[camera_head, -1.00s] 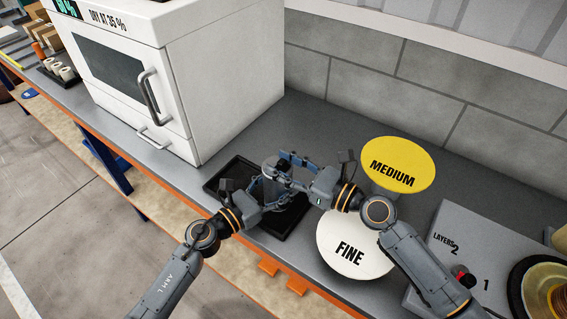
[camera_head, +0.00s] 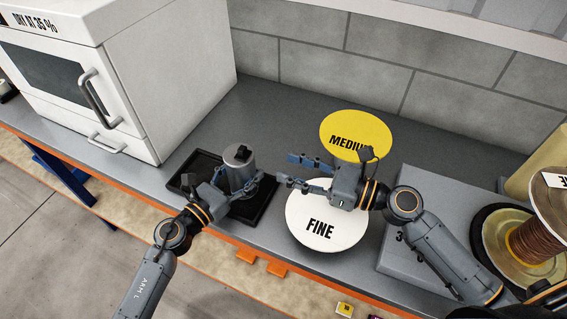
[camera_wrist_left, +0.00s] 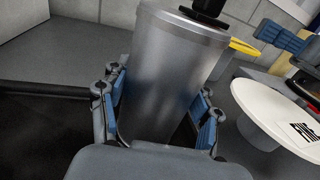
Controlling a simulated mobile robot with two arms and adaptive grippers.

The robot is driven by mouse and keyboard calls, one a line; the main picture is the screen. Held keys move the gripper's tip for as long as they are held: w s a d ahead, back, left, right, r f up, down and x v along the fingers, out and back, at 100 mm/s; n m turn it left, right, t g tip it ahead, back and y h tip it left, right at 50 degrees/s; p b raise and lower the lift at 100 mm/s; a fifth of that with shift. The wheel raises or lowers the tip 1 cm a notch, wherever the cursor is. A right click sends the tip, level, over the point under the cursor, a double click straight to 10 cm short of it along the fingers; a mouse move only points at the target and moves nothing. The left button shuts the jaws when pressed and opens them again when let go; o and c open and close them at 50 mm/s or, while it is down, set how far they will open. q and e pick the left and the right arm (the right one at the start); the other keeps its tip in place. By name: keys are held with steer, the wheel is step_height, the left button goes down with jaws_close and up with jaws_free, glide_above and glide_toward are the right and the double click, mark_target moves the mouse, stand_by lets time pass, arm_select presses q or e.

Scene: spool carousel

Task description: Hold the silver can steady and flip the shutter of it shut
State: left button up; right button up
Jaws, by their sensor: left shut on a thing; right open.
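The silver can (camera_head: 238,170) stands on a black tray (camera_head: 262,203) with a black shutter piece (camera_head: 242,152) on its top. In the left wrist view the can (camera_wrist_left: 172,75) fills the middle and the black shutter piece (camera_wrist_left: 208,8) shows at the upper edge, partly cut off. My left gripper (camera_head: 240,188) is shut on the can's lower body, with blue pads on both sides. My right gripper (camera_head: 290,170) is open and empty to the right of the can, apart from it, with its fingers pointing left. I cannot tell whether the shutter is fully shut.
A white dryer cabinet (camera_head: 150,80) stands at the left. A spool of brown filament (camera_head: 535,240) is at the far right. Grey counter behind the can is clear.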

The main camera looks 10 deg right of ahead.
stand_by(0.3)
arm_select(q)
steer(key=o, duration=1.4)
steer(key=shift+a, duration=0.1)
